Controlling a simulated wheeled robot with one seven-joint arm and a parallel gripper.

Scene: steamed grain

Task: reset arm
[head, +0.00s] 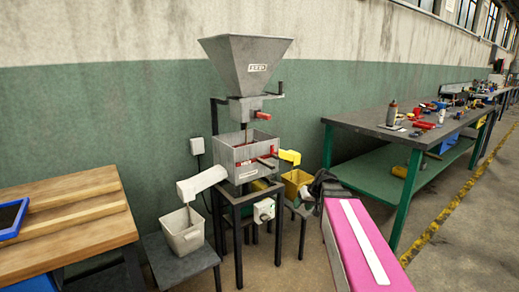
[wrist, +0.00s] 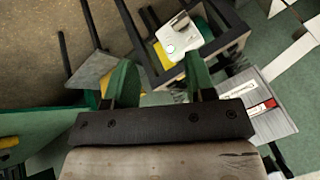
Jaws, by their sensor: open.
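My gripper (wrist: 162,82) is open in the wrist view, with two green fingers set apart and nothing between them. In the head view my pink arm reaches in from the lower right, and its dark end is beside the right side of the grain machine, near the yellow bin (head: 297,180). The machine has a grey hopper (head: 246,62) on top and a grey box (head: 243,157) with red handles below. In the wrist view a white switch box (wrist: 179,40) on the stand lies beyond the fingertips.
A white chute (head: 201,183) leads toward a light bin (head: 183,234) on a low stand at left. A wooden table (head: 75,215) with a blue tray (head: 12,218) is at far left. A green workbench (head: 370,125) with tools stands at right. Open floor lies right of it.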

